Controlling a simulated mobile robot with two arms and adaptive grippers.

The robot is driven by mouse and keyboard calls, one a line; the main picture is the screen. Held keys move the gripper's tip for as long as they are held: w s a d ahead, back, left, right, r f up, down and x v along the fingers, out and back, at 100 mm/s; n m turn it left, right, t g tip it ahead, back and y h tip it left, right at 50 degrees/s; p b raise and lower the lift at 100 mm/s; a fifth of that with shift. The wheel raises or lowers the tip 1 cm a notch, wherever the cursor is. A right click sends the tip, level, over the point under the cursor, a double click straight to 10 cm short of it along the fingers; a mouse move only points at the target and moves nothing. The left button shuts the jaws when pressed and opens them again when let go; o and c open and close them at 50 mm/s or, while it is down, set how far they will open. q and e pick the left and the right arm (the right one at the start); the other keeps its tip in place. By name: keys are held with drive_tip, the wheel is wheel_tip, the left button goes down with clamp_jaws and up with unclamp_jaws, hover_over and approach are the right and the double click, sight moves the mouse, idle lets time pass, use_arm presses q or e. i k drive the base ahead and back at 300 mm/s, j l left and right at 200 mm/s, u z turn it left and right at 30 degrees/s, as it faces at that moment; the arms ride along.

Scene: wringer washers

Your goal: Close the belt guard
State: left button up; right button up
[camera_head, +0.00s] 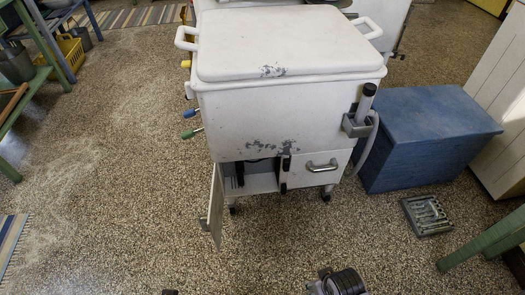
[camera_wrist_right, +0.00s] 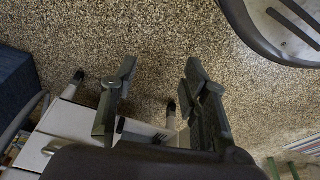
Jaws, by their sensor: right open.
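The white wringer washer (camera_head: 290,105) stands in the middle of the head view, with its lid on. Low on its front, a white hinged panel, which looks like the belt guard (camera_head: 216,205), stands swung open at the left, showing a dark opening (camera_head: 250,178). Beside it is a shut white front with a metal handle (camera_head: 322,165). My right gripper (camera_head: 338,283) is at the bottom edge, in front of and apart from the washer. In the right wrist view its fingers (camera_wrist_right: 160,68) are apart and empty. A dark tip at the head view's bottom edge may be my left gripper (camera_head: 169,292).
A blue chest (camera_head: 425,135) stands right of the washer, with a tray of metal tools (camera_head: 427,215) on the floor before it. A green bench (camera_head: 490,240) is at the right edge. Green shelving (camera_head: 30,90) is at left. The speckled floor before the washer is clear.

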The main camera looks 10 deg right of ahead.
sight(214, 220)
drive_tip(key=i+j+z, duration=0.2)
drive_tip(key=j+z, duration=0.3)
drive_tip(key=j, duration=0.45)
drive_tip(key=j+z, duration=0.5)
drive_tip(key=j, duration=0.45)
